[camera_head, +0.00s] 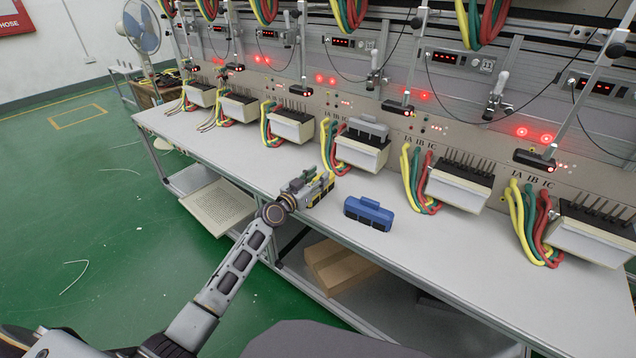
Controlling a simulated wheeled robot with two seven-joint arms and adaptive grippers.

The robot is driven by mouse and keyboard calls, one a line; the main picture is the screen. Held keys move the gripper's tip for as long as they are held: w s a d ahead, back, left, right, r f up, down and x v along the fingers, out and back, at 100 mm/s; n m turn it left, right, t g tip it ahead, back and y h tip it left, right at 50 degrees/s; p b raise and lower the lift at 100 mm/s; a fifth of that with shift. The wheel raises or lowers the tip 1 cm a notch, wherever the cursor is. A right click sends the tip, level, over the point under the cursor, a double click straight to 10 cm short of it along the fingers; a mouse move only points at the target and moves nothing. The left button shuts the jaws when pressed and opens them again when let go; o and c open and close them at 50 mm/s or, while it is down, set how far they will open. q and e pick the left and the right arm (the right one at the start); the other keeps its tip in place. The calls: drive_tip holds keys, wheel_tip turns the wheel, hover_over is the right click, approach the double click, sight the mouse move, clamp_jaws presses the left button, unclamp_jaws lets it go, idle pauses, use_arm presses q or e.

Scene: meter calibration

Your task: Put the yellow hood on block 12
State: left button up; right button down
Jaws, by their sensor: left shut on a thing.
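My left gripper (308,187) reaches in from the lower left to the bench's front edge. It is shut on the yellow hood (326,184), which is partly hidden by the fingers. The yellow hood is at or just above the bench top; I cannot tell if it touches. A row of white meter blocks with black terminal tops stands along the back of the bench, including one block (360,156) with a grey hood (368,128) on it. My right gripper is not in view.
A blue hood (369,213) lies on the white bench (450,260), right of my left gripper. Yellow, green and red cables (420,180) loop down beside the blocks. Upright posts (409,60) with clamps rise behind. The bench's front strip is otherwise mostly clear.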

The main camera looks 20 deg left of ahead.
use_arm(q)
drive_tip(key=shift+r, duration=0.15)
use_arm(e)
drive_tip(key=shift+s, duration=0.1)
